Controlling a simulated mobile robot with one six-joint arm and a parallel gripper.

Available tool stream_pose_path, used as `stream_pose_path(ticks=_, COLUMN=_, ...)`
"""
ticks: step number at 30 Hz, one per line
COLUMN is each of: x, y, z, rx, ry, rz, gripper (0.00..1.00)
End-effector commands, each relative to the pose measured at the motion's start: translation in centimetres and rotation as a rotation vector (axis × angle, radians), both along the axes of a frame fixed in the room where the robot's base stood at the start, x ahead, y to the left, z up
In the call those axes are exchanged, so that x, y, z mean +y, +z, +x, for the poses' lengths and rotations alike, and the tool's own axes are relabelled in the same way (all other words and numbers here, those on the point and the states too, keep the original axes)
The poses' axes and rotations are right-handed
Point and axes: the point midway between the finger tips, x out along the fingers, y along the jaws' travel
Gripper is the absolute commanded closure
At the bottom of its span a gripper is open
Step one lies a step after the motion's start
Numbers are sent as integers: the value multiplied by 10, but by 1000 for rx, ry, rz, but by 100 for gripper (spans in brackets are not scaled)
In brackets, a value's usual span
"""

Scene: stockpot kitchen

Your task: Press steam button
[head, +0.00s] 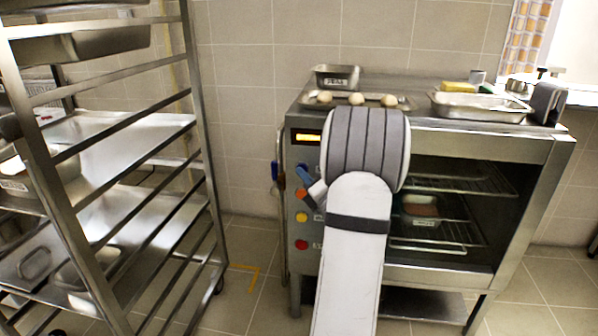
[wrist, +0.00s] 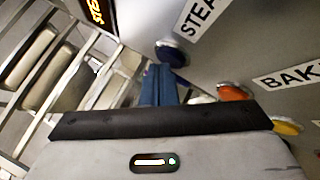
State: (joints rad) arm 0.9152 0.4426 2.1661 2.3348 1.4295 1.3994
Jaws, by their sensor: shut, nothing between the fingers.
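The oven's control panel (head: 318,232) faces me, left of the open oven chamber. In the wrist view the dark blue button (wrist: 172,52) sits beside a label starting "STEA" (wrist: 200,14). My gripper (wrist: 160,70) is shut and empty, its blue fingers pointing at this button. The fingertips overlap its lower edge in the picture; I cannot tell whether they touch it. In the head view my gripper (head: 304,175) is at the panel's upper part, under the lit display (head: 308,137), and the steam button is hidden or hard to separate from the fingers.
Below are an orange button (wrist: 235,92), a yellow button (wrist: 287,125) and a red button (head: 302,244). A metal rack (head: 205,150) with trays stands left. Trays, one with dough balls (head: 357,99), lie on the oven top. Floor (head: 252,245) between rack and oven is mostly clear.

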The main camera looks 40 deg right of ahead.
Motion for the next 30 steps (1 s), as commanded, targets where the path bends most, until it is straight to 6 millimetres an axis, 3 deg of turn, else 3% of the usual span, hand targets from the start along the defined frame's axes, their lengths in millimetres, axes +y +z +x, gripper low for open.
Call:
stream_pose_path(ticks=17, x=11, y=0, z=-9, rx=0, ry=0, rz=0, gripper=100)
stream_pose_path(ticks=30, x=42, y=0, z=-35, rx=1, ry=1, rz=0, gripper=100)
